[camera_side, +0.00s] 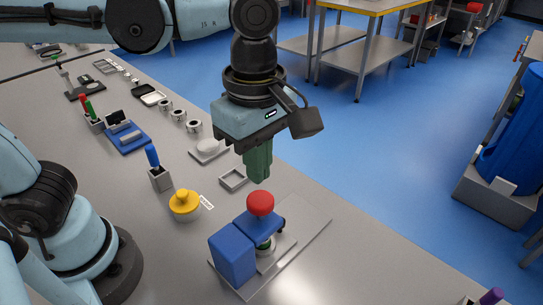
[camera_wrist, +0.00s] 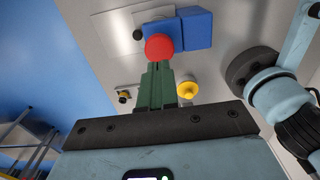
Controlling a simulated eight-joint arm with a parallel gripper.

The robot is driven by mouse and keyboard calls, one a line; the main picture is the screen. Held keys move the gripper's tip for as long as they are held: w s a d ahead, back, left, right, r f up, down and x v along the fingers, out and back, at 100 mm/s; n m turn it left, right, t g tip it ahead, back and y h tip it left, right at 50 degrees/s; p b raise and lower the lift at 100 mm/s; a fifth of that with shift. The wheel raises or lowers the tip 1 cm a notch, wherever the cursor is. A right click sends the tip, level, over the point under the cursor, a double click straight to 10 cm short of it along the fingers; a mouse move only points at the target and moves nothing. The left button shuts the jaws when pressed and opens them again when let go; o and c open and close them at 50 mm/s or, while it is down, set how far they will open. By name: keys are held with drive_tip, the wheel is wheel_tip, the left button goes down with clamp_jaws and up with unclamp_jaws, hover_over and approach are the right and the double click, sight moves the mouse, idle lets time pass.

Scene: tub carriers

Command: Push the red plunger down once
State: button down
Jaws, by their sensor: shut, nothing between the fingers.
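The red plunger (camera_side: 260,203) is a round red knob on top of a blue device (camera_side: 232,256), which stands on a grey plate (camera_side: 309,229) on the bench. In the wrist view the red plunger (camera_wrist: 159,46) shows just beyond the fingertips, beside the blue block (camera_wrist: 195,29). My gripper (camera_side: 259,180) has green fingers pointing down; they are shut and empty. In the side view the fingertips are above the red plunger, with a small gap between them. In the wrist view (camera_wrist: 158,66) the tips overlap the plunger's lower edge in the picture.
A yellow knob (camera_side: 184,203) on a round base stands left of the blue device; a small open grey tray (camera_side: 233,180) lies behind it. A blue-handled tool in a grey holder (camera_side: 160,178) stands farther left.

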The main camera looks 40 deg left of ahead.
wheel_tip(320, 180, up, 8)
idle(0.4)
idle(0.6)
drive_tip(key=w+a+f+m+t, duration=0.2)
drive_tip(key=a+f+m+t, duration=0.1)
drive_tip(key=a+f+m, duration=0.3)
drive_tip(key=w+a+f+m+t, duration=0.2)
drive_tip(key=a+f+m+t, duration=0.2)
drive_tip(key=a+f+m, duration=0.3)
drive_tip(key=a+m, duration=0.3)
drive_tip(key=m, duration=0.2)
drive_tip(key=shift+a+f, duration=0.15)
drive_tip(key=shift+a, duration=0.25)
